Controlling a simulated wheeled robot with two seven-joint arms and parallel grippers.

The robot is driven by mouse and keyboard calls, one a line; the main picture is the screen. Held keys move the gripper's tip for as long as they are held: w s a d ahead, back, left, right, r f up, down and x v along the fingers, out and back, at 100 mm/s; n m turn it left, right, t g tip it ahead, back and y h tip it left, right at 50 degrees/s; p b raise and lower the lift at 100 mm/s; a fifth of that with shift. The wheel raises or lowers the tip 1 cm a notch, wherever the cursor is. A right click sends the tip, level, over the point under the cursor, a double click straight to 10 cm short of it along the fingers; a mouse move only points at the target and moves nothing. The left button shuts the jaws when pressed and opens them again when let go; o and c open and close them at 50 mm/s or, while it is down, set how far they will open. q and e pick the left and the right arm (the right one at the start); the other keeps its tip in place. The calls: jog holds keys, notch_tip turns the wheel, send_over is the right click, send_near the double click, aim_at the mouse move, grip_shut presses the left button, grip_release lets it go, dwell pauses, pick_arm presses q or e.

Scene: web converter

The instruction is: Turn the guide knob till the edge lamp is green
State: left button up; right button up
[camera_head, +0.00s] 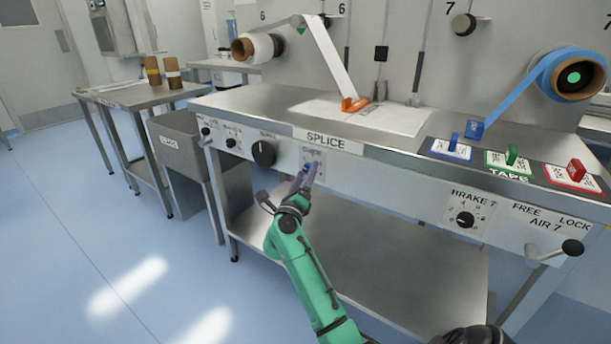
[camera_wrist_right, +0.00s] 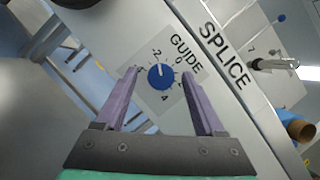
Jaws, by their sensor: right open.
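The guide knob (camera_wrist_right: 160,76) is a round blue knob on a grey plate lettered GUIDE, with a printed number scale around it. Its white mark points up in the right wrist view, between the -2 and the 0. In the head view the knob (camera_head: 306,168) is small on the splice table's front panel, partly covered by my gripper. My right gripper (camera_head: 304,178) has purple fingers and is open, with one finger on each side of the knob. In the right wrist view the fingers (camera_wrist_right: 159,80) show gaps to the knob. I cannot make out an edge lamp. My left gripper is not in view.
A black knob (camera_head: 263,153) sits left on the same panel, and the BRAKE 7 knob (camera_head: 465,219) and a crank handle (camera_head: 572,247) right. A white web runs from its roll (camera_head: 257,48) to the tabletop. Colored tape holders (camera_head: 511,157) stand at right. Open floor lies left.

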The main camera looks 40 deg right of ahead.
jog(key=v, duration=1.4)
jog(key=shift+s+a, duration=0.2)
jog(key=shift+a, duration=0.05)
